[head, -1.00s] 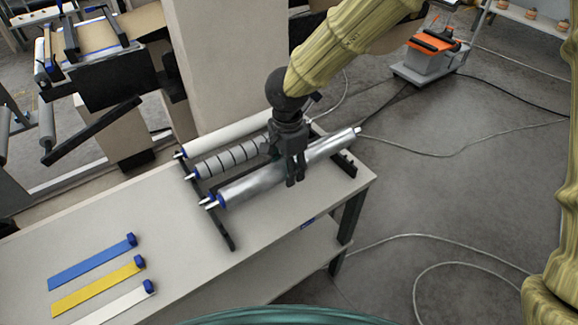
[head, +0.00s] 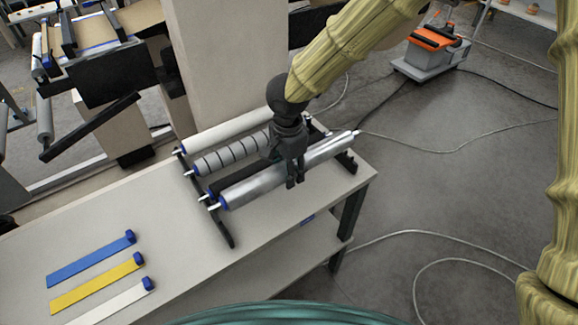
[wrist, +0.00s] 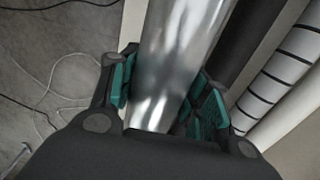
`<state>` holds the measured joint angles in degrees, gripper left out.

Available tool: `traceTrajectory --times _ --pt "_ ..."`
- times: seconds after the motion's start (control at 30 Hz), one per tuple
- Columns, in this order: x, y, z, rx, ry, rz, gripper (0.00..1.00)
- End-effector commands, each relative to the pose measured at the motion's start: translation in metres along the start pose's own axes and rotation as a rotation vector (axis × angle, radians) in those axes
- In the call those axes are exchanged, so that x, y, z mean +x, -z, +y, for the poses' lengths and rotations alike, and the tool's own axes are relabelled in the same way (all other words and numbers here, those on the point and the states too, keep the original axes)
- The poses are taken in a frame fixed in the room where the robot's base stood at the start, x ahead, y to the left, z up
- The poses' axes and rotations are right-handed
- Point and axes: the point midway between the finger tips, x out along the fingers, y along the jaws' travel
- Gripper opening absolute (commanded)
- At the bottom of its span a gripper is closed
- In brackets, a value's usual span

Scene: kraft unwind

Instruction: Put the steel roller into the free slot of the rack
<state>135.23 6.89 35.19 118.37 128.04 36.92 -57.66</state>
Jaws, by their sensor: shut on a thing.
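The shiny steel roller (head: 255,186) has a blue collar and a pale shaft end at its left. My gripper (head: 294,183) is shut on it near the middle, from above. In the wrist view the steel roller (wrist: 178,65) lies between the teal finger pads of my gripper (wrist: 165,95). The black rack (head: 225,226) stands on the table. The steel roller is over its front part, beside a dark roller (head: 232,180). I cannot tell whether its shafts touch the rack. The slots beneath it are hidden.
A striped grey roller (head: 228,156) and a white roller (head: 220,132) lie farther back in the rack. Blue (head: 90,260), yellow (head: 97,286) and white strips (head: 112,308) lie on the table (head: 180,225). A pale upright panel (head: 225,70) stands behind.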

Motion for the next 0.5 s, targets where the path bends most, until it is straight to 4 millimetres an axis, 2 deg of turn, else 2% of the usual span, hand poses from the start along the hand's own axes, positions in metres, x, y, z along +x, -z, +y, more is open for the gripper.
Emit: traceTrajectory --times 0.5 --pt "0.017 0.0 0.0 0.001 0.002 -0.001 0.04"
